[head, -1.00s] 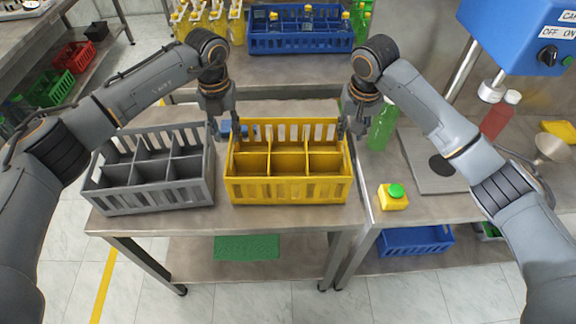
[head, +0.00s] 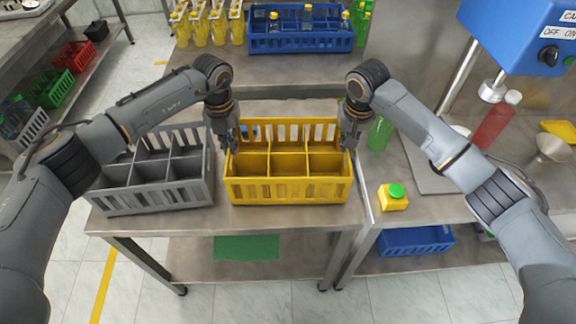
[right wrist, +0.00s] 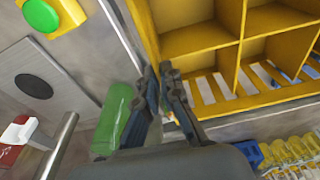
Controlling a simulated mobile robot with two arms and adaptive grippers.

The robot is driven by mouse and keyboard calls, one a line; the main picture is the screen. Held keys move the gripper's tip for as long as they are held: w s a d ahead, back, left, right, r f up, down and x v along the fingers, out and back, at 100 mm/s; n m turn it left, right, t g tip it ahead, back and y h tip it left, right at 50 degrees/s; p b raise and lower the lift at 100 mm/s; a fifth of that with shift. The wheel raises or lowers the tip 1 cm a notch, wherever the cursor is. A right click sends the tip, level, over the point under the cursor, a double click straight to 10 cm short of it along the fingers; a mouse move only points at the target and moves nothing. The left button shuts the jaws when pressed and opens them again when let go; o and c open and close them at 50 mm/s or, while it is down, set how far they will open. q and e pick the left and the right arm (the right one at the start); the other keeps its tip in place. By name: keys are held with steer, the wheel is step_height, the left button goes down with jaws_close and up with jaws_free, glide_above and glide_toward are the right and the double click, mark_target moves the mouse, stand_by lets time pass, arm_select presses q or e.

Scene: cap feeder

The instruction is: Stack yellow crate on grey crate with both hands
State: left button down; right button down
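The yellow crate (head: 288,190), with several compartments, sits upright on the metal table. The grey crate (head: 155,199) stands just left of it, apart by a narrow gap. Both look empty. My left gripper (head: 232,148) is at the yellow crate's left end wall, with its fingers drawn together on the rim. My right gripper (head: 347,146) is at the right end wall. In the right wrist view its two fingers (right wrist: 160,72) sit close together on either side of the wall of the yellow crate (right wrist: 190,42). The gripped parts of the rim are partly hidden by the fingers.
A green bottle (head: 380,133) stands close beside my right gripper. A blue crate with bottles (head: 300,42) stands behind. My left forearm passes over the grey crate.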

arm_select(q)
steer(key=shift+r, duration=0.15)
arm_select(e)
steer(key=shift+w+r, duration=0.1)
steer(key=shift+r, duration=0.05)
